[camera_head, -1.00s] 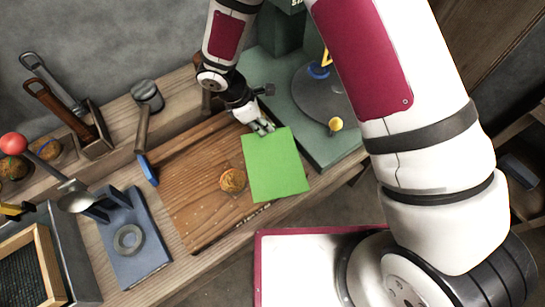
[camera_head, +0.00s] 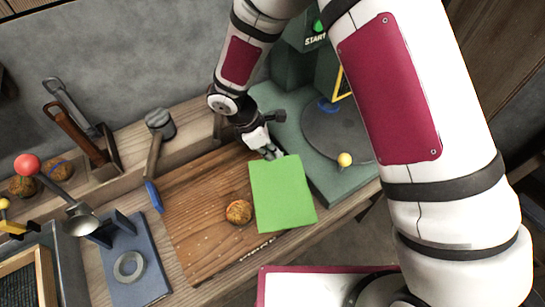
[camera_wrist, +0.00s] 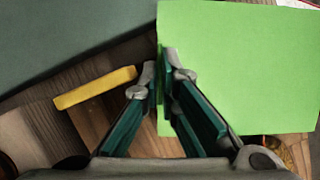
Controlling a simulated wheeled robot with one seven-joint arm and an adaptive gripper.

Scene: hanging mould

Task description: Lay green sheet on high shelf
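The green sheet (camera_head: 283,195) is flat and shows in front of the wooden board, close to its right edge. My gripper (camera_head: 273,155) is at the sheet's upper edge. In the wrist view the fingers (camera_wrist: 165,85) are closed together at the left edge of the sheet (camera_wrist: 245,65), with the edge between the fingertips. The sheet hangs out from the fingers and seems to be above the board. I cannot identify a high shelf for certain in these views.
A wooden board (camera_head: 190,215) with a round brown ball (camera_head: 239,212) lies on the bench. A hammer (camera_head: 155,160) and a blue stand with a ring (camera_head: 128,267) are to the left. A green machine with a round grey plate (camera_head: 335,130) stands to the right.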

